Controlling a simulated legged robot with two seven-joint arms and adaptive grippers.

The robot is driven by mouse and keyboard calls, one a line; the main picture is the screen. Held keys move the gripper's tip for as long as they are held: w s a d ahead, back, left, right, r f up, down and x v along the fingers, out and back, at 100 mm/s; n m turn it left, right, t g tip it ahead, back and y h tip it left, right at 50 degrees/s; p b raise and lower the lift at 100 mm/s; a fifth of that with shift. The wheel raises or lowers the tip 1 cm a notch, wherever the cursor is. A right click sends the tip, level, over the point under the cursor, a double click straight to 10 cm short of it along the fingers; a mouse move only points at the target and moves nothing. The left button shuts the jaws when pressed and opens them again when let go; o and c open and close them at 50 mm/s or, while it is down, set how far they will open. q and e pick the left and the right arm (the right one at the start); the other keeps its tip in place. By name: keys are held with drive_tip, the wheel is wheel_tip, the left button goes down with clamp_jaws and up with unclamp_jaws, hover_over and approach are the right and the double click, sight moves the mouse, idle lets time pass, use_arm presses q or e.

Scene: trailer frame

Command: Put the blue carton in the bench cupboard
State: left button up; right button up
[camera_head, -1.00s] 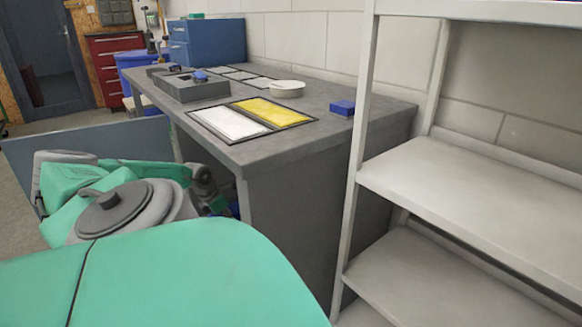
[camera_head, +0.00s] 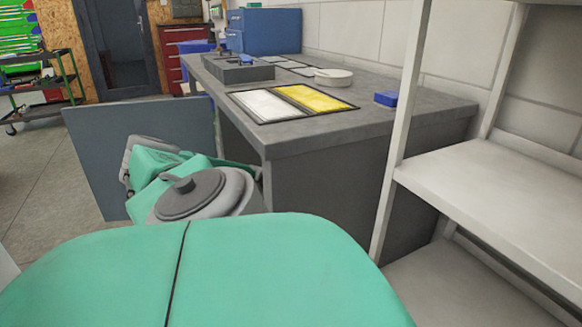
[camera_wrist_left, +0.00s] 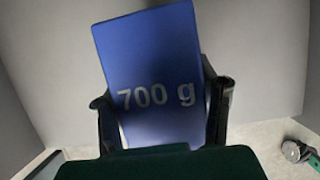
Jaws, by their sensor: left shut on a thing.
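The blue carton (camera_wrist_left: 150,45), marked "700 g", stands slightly tilted in the left wrist view. My left gripper (camera_wrist_left: 162,95) is shut on it, with one dark finger on each side. Plain grey walls and a pale floor surround the carton. I cannot tell whether its base touches the floor. In the head view my left arm reaches into the open front of the grey bench (camera_head: 340,165), the bench cupboard. The gripper and carton are hidden there. The cupboard door (camera_head: 150,150) stands open to the left. My right gripper is not in view.
The benchtop holds a small blue box (camera_head: 386,98), a white dish (camera_head: 333,76), white and yellow framed panels (camera_head: 300,99) and a grey tray (camera_head: 230,71). A white shelf rack (camera_head: 490,185) stands close on the right.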

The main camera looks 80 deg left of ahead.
use_arm(q)
wheel_tip(320, 180, down, 2)
drive_tip(key=shift+f+b, duration=0.2)
drive_tip(key=shift+b, duration=0.35)
drive_tip(key=shift+r, duration=0.15)
drive_tip(key=o, duration=1.7)
drive_tip(key=shift+s, duration=0.1)
drive_tip(key=p+v, duration=0.7)
drive_tip(key=v, duration=0.4)
drive_tip(key=shift+d+r, duration=0.1)
drive_tip(key=shift+r, duration=0.05)
drive_tip(key=shift+s+r+p, duration=0.2)
drive_tip(key=shift+r+p, duration=0.1)
drive_tip(key=shift+p, duration=0.05)
